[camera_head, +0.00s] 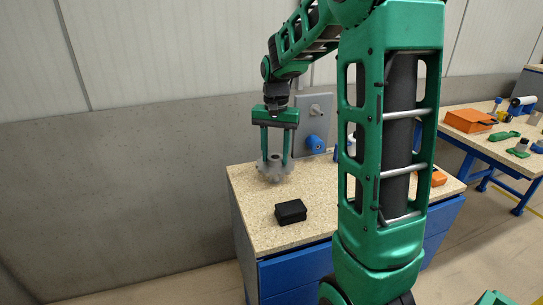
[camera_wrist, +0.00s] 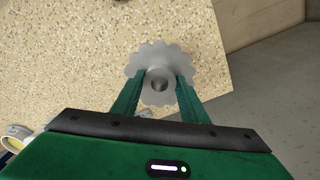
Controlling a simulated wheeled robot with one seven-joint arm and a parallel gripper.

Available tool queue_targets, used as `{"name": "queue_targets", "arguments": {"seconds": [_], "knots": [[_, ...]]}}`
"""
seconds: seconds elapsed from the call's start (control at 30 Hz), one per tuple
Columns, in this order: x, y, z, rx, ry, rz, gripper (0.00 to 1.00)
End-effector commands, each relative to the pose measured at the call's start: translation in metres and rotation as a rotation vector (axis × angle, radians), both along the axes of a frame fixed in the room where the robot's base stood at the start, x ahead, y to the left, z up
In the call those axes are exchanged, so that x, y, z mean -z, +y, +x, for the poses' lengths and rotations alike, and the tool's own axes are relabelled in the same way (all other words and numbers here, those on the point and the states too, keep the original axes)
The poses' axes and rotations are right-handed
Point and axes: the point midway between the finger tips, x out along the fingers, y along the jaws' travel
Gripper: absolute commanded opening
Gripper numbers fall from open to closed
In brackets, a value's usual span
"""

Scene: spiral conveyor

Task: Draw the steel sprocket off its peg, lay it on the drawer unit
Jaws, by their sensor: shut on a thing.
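My gripper (camera_head: 276,156) points down over the left back part of the drawer unit and is shut on the steel sprocket (camera_head: 275,174). The sprocket is grey and toothed with a raised hub, and lies roughly flat between the fingertips. In the wrist view the fingers (camera_wrist: 158,88) clasp the hub of the sprocket (camera_wrist: 150,60) from both sides. The drawer unit (camera_head: 245,205) has a speckled top and blue drawers. The sprocket is at or just above this top; I cannot tell whether it touches. A grey panel (camera_head: 327,103) with a bare light peg (camera_head: 315,109) stands behind.
A black box (camera_head: 290,211) lies on the top in front of the sprocket. A blue round part (camera_head: 314,143) is on the panel below the peg. An orange item (camera_head: 438,178) is at the right. A workbench with an orange box (camera_head: 468,121) stands farther right.

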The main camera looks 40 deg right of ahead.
Motion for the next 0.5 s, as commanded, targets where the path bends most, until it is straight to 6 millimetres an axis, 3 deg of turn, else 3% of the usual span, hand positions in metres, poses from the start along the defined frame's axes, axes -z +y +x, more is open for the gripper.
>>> {"name": "queue_targets", "arguments": {"seconds": [0.5], "knots": [[-0.033,0.000,0.001,0.000,-0.003,0.000,0.04]]}}
